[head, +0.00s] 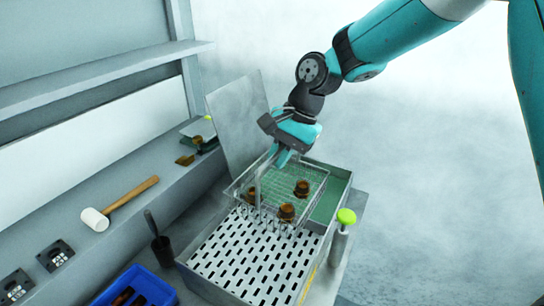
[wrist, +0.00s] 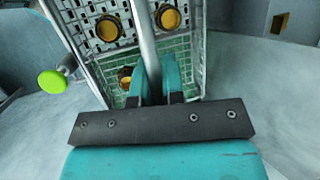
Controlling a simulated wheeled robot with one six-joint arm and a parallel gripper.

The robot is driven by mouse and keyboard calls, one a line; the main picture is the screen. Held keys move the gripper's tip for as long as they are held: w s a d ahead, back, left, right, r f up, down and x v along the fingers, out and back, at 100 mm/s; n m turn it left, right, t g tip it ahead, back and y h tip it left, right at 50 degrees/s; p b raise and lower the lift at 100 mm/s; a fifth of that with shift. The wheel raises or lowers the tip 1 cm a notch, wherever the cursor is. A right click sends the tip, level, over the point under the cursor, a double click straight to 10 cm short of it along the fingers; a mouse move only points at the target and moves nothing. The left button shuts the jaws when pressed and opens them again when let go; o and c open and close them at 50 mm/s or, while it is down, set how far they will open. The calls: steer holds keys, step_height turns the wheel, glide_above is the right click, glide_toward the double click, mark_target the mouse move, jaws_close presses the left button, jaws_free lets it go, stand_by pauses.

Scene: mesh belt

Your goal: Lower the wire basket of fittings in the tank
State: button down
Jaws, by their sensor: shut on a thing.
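The wire basket (head: 243,188) hangs level in the head view, with several brown fittings (head: 302,188) lying in it. My gripper (head: 283,158) is shut on the basket's upright handle bar (wrist: 144,35), which runs between the fingers in the wrist view. The tank (head: 340,185) has a green inside and stands below the basket. The basket overlaps the tank's opening and the near slotted drain plate (head: 255,262) in the picture. I cannot tell how far above the tank the basket's bottom is. A fitting (wrist: 109,28) also shows in the wrist view.
A raised grey lid (head: 238,115) stands behind the tank. A green-topped knob (head: 346,216) is at the tank's right. The floor at right is clear.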

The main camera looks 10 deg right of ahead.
steer(key=p, duration=0.6)
glide_above(299, 175)
steer(key=shift+w+a+r, duration=0.2)
steer(key=shift+w, duration=0.2)
steer(key=shift+w+d+f, duration=0.15)
steer(key=shift+w+d, duration=0.45)
steer(key=shift+w, duration=0.1)
steer(key=shift+p, duration=0.85)
steer(key=shift+s, duration=0.1)
steer(key=shift+f+b, duration=3.45)
steer(key=shift+f, duration=3.7)
steer(key=shift+s+d+f+b, duration=0.1)
steer(key=shift+s+f+b, duration=0.1)
steer(key=shift+f+b, duration=0.5)
steer(key=c, duration=1.1)
jaws_free()
steer(key=shift+w+f, duration=0.1)
